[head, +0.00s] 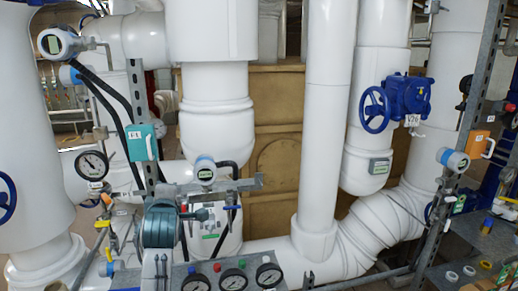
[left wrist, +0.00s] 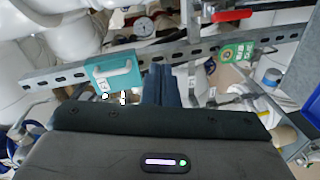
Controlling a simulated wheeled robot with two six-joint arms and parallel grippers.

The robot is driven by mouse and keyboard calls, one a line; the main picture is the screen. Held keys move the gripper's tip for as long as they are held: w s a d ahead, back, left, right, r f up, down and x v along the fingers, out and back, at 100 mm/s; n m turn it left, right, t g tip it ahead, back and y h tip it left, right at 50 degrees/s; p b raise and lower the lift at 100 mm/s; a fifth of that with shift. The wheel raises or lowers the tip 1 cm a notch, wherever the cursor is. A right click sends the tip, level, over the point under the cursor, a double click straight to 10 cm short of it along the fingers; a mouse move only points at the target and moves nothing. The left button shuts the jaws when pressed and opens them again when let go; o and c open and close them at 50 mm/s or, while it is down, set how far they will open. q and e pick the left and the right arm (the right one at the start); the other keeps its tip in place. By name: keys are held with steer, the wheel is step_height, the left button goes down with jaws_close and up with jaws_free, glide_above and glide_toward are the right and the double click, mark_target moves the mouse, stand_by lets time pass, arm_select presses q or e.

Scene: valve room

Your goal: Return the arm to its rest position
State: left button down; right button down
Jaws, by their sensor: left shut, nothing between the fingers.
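My left gripper (left wrist: 160,82) shows in the left wrist view, its slate-blue fingers shut together and empty. Its dark body fills the bottom of that view. Past the fingers lie a slotted metal strut (left wrist: 70,78) and a teal box with a white handle (left wrist: 118,70). I cannot tell how much gap there is between fingers and strut. In the head view the teal box (head: 142,143) is fixed to the upright strut at left. My right gripper is in neither view.
A dial gauge (head: 92,163), a grey-blue transmitter (head: 205,170) and a lever with a red handle (left wrist: 232,15) crowd the left side. Large white pipes (head: 325,120) stand in the middle. A blue handwheel valve (head: 375,109) and an orange box (head: 480,143) are at right.

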arm_select(q)
steer(key=s+f+m+g+h, duration=0.1)
steer(key=s+f+m+g, duration=0.3)
steer(key=s+f, duration=0.65)
steer(key=s+f+m+g+h, duration=0.1)
steer(key=s+f+m, duration=0.6)
steer(key=f, duration=0.6)
steer(key=s+f+m+g+h, duration=0.1)
steer(key=s+f+m+g, duration=0.3)
steer(key=s, duration=0.9)
steer(key=s+f+m+g+h, duration=0.1)
steer(key=s+f+m+g, duration=0.35)
steer(key=s, duration=0.95)
step_height(320, 180, down, 34)
steer(key=a, duration=0.2)
steer(key=s+a+f, duration=0.1)
steer(key=s+f, duration=1.6)
steer(key=s, duration=0.1)
steer(key=shift+g, duration=0.35)
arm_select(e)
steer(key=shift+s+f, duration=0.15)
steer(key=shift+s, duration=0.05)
